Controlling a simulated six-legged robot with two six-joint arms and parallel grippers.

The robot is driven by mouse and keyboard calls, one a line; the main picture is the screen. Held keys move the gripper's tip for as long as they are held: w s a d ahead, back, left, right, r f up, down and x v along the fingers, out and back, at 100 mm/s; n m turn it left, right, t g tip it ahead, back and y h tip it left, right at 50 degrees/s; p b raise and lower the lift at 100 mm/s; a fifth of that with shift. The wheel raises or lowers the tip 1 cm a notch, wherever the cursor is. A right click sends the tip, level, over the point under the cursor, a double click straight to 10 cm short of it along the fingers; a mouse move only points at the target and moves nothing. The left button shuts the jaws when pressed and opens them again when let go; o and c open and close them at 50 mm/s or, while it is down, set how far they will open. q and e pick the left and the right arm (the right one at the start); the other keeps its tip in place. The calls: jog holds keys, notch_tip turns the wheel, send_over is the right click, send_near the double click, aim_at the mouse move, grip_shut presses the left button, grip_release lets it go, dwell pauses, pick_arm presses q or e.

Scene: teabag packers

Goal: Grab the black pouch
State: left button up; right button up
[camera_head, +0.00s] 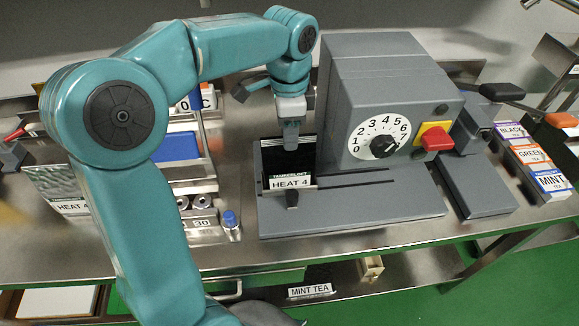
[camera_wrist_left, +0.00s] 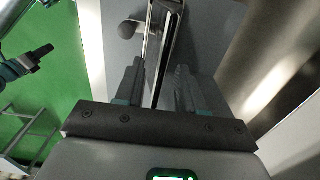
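The black pouch (camera_head: 273,158) stands upright at the left side of the grey heat sealer (camera_head: 365,90), behind a white "HEAT 4" label. My left gripper (camera_head: 291,146) points down over the pouch's top. In the left wrist view, its two dark fingers (camera_wrist_left: 160,88) are apart. The thin dark edge of what looks like the pouch (camera_wrist_left: 172,38) and a metal strip lie ahead between them; I cannot tell if either finger touches. A teal arm end with a dark tip (camera_wrist_left: 32,58), probably my right gripper, shows at the left wrist view's left edge, too small to read.
The sealer has a numbered dial (camera_head: 380,142) and a red button (camera_head: 435,139) on its front. Tea boxes (camera_head: 541,172) stand on the right. A blue-capped bottle (camera_head: 231,222) stands left of the sealer base. A rack with labels is behind my left arm.

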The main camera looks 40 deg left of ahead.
pick_arm(q)
jog(key=shift+a+f, duration=0.15)
jog(key=shift+f, duration=0.35)
jog(key=c, duration=0.6)
grip_shut()
jog(key=shift+r, duration=0.15)
